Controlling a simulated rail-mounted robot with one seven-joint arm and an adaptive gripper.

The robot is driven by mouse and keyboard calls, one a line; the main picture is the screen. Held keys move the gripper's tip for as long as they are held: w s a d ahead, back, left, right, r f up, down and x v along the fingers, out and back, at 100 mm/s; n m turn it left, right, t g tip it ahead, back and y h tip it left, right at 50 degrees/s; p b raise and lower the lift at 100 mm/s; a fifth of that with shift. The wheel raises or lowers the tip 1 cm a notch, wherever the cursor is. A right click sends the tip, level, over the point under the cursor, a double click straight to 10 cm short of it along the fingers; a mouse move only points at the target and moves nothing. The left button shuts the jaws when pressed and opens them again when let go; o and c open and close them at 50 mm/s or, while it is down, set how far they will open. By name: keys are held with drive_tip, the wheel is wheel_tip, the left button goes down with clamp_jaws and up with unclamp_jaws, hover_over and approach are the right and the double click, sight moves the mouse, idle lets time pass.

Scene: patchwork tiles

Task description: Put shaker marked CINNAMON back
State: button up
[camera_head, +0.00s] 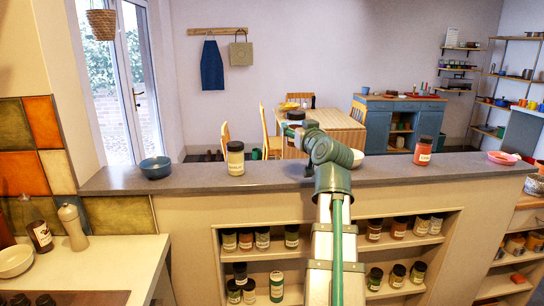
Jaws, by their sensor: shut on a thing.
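My arm reaches up from the bottom over the grey ledge (205,176), and my gripper (292,130) is at its far end, above the ledge. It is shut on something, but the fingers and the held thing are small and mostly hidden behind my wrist. A jar with cream contents and a dark lid (235,158) stands upright on the ledge to the left. A red jar with a dark lid (423,150) stands on the ledge to the right. Labelled shakers fill the niche shelves below, with several on the left (262,238) and several on the right (399,228). I cannot read CINNAMON on any label.
A blue bowl (155,167) is at the ledge's left end and a pink bowl (501,158) at its right. A pale bowl (357,157) is just right of my wrist. My arm hides the middle of the niche shelves. A wooden table (340,127) stands beyond.

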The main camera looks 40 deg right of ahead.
drive_tip(key=w+a+f, duration=0.1)
drive_tip(key=w+f, duration=0.1)
drive_tip(key=w+a+f, duration=0.1)
drive_tip(key=w+f, duration=0.1)
drive_tip(key=w+a+f, duration=0.1)
drive_tip(key=w+f, duration=0.1)
drive_tip(key=shift+w+f+p, duration=0.15)
drive_tip(key=shift+f+p, duration=0.15)
drive_tip(key=shift+p, duration=0.1)
drive_tip(key=shift+w+f, duration=0.15)
drive_tip(key=shift+f, duration=1.55)
drive_tip(key=shift+f+b, duration=0.15)
drive_tip(key=shift+b, duration=0.15)
drive_tip(key=o, duration=1.3)
